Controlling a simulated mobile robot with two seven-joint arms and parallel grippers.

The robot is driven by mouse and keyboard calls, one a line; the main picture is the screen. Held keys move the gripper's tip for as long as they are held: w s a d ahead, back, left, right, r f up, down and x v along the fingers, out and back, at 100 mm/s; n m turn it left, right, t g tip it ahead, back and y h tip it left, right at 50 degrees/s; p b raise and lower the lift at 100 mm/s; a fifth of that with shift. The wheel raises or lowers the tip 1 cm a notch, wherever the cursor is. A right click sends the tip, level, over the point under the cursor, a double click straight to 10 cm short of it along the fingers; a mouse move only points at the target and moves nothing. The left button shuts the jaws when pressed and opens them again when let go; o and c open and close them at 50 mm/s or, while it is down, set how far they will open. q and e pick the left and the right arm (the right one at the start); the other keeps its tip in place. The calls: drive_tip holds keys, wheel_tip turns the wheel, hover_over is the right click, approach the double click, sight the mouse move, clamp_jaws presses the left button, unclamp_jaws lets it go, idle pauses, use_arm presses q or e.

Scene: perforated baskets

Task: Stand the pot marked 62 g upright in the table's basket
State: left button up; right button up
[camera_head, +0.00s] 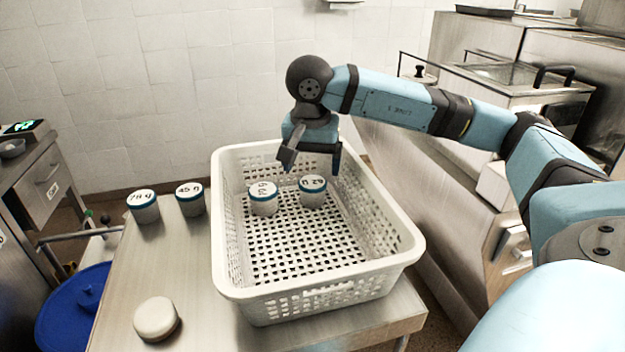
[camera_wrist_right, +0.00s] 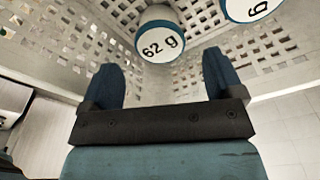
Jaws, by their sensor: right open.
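The pot marked 62 g (camera_head: 312,191) stands upright on the basket's floor, toward the far end. It is white with a blue band, and its label is upside down in the head view. It also shows in the right wrist view (camera_wrist_right: 160,35), ahead of the fingers. The white perforated basket (camera_head: 325,292) sits on the metal table (camera_head: 190,270). My right gripper (camera_head: 312,165) is open and empty, above the basket's far end, just behind and above this pot. Its two fingers show apart in the wrist view (camera_wrist_right: 162,65). My left gripper is not in view.
A second pot (camera_head: 263,199) stands in the basket, left of the 62 g pot; its label is hard to read. Pots marked 78 g (camera_head: 143,206) and 45 g (camera_head: 190,198) stand left of the basket. A pale round object (camera_head: 156,318) lies at front left. The basket's front is empty.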

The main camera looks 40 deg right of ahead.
sight(311, 185)
drive_tip(key=r, duration=0.5)
drive_tip(key=shift+s+a, duration=0.15)
drive_tip(key=shift+a, duration=0.1)
idle(0.3)
